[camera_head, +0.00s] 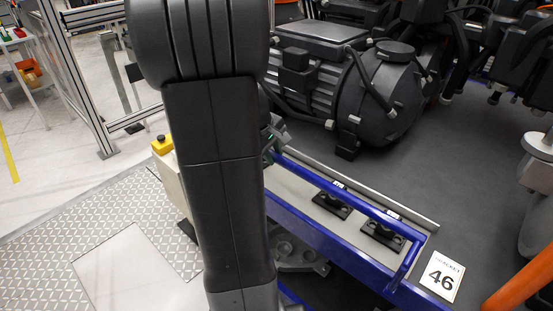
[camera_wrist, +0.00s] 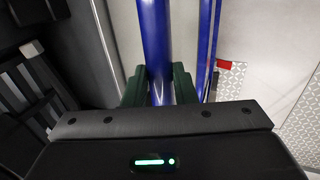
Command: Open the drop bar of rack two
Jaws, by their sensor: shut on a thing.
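A blue bar (camera_head: 335,188) runs along the rack in the head view, with a bent end at the right. In the wrist view the blue bar (camera_wrist: 157,40) passes between the two dark green fingers of my gripper (camera_wrist: 160,85). The fingers are shut on it. In the head view my own arm hides most of the gripper; only a small part of it shows beside the arm at the bar's left end. The rack (camera_head: 300,221) is a blue frame with a grey top. A second blue rail (camera_wrist: 207,45) runs beside the bar in the wrist view.
Two black mounts (camera_head: 332,203) sit on the rack top. A large dark motor unit (camera_head: 385,95) stands behind. A yellow-topped box (camera_head: 162,146) is left of my arm. Patterned floor plates (camera_head: 60,240) lie at the left.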

